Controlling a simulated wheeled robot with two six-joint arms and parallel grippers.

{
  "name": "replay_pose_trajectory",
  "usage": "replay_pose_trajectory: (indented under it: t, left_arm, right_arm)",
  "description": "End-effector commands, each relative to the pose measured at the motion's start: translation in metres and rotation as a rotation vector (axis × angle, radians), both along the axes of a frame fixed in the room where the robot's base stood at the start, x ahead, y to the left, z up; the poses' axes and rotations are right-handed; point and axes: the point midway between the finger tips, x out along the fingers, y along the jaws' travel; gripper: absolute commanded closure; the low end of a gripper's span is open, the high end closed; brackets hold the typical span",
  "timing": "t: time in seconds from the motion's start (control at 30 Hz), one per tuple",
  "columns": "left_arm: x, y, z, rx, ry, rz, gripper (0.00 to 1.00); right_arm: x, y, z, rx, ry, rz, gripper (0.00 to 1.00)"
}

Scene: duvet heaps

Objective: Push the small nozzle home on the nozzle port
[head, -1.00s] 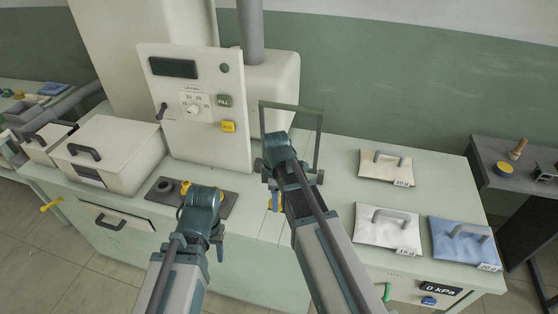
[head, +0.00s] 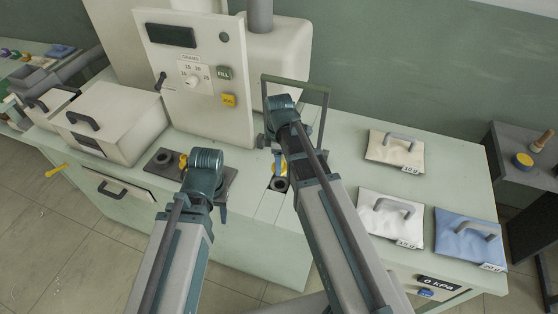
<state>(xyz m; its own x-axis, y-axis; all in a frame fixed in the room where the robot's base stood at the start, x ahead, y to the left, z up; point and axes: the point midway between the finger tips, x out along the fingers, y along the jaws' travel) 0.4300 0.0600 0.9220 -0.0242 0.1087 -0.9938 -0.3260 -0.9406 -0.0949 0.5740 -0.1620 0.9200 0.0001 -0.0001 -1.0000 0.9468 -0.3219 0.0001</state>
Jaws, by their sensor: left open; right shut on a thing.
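My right gripper (head: 275,160) is mostly hidden behind its wrist, in front of the white machine. A small yellow piece (head: 281,168) shows at it, apparently the small nozzle; its full shape is hidden. A dark ring (head: 278,184) lies just below, in a dark recess of the counter; it looks like the nozzle port. I cannot tell whether the yellow piece touches it. My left gripper (head: 196,190) is open, low over a dark plate (head: 228,189). On that plate are a dark round ring (head: 163,158) and another yellow part (head: 183,163), partly hidden by the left wrist.
The white machine (head: 215,115) with FILL and yellow buttons stands behind. A grey-green upright frame (head: 325,115) rises beside my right wrist. A lidded box (head: 115,125) is at left. Weighted bags in cream (head: 395,150), white (head: 385,220) and blue (head: 465,240) lie at right.

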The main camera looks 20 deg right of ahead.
Motion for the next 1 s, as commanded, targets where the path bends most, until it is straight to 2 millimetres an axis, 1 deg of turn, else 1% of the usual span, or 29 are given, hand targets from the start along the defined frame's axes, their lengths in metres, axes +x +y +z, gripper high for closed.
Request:
replay_pose_trajectory:
  t: [0.27, 0.6, 0.7, 0.83, 1.0]
  left_arm:
    - [0.000, 0.000, -0.017, 0.000, 0.000, 0.000, 0.50]
    - [0.000, 0.000, -0.048, 0.000, 0.000, 0.000, 0.50]
    - [0.000, 0.000, -0.054, 0.000, 0.000, 0.000, 0.50]
    - [0.000, 0.000, -0.057, 0.000, 0.000, 0.000, 0.50]
    - [0.000, 0.000, -0.057, 0.000, 0.000, 0.000, 0.50]
  right_arm:
    - [0.000, 0.000, -0.017, 0.000, 0.000, 0.000, 0.90]
    - [0.000, 0.000, -0.048, 0.000, 0.000, 0.000, 0.90]
    - [0.000, 0.000, -0.054, 0.000, 0.000, 0.000, 0.90]
    - [0.000, 0.000, -0.057, 0.000, 0.000, 0.000, 0.90]
    - [0.000, 0.000, -0.057, 0.000, 0.000, 0.000, 0.90]
